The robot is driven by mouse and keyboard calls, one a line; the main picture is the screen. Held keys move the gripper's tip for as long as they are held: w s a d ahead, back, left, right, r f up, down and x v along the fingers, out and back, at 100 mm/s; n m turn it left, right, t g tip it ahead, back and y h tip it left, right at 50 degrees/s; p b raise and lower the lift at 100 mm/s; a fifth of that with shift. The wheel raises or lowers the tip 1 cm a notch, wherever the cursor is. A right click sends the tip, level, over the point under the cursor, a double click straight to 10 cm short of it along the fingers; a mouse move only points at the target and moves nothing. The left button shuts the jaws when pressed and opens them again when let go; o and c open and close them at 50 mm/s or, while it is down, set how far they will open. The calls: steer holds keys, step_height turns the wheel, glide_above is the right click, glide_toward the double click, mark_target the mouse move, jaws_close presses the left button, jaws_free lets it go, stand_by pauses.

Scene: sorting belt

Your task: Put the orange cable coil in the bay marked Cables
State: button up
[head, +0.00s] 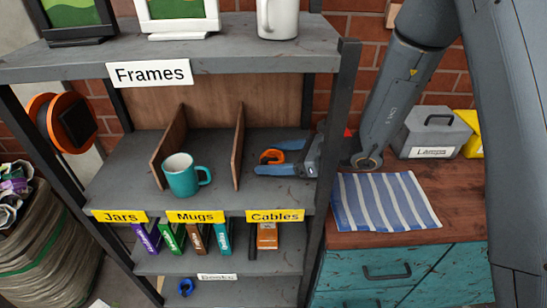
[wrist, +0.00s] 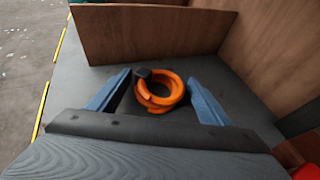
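The orange cable coil (head: 272,156) lies on the middle shelf in the bay above the yellow Cables label (head: 275,216), right of a wooden divider. My gripper (head: 270,163) reaches into this bay from the right, with its blue fingers on either side of the coil. In the wrist view, the coil (wrist: 159,101) with its small black tie sits between the fingertips (wrist: 159,76). The fingers look apart, with narrow gaps to the coil. The coil appears to rest flat on the shelf.
A teal mug (head: 180,175) stands in the Mugs bay, left of the divider (head: 238,147). The Jars bay is empty. The shelf's dark right post (head: 330,150) is close to my arm. A striped cloth (head: 383,202) and a grey Lamps box (head: 433,133) are on the cabinet.

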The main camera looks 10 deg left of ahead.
steer(key=shift+r, duration=0.3)
steer(key=b+v, duration=0.1)
steer(key=v, duration=1.1)
steer(key=shift+b, duration=0.4)
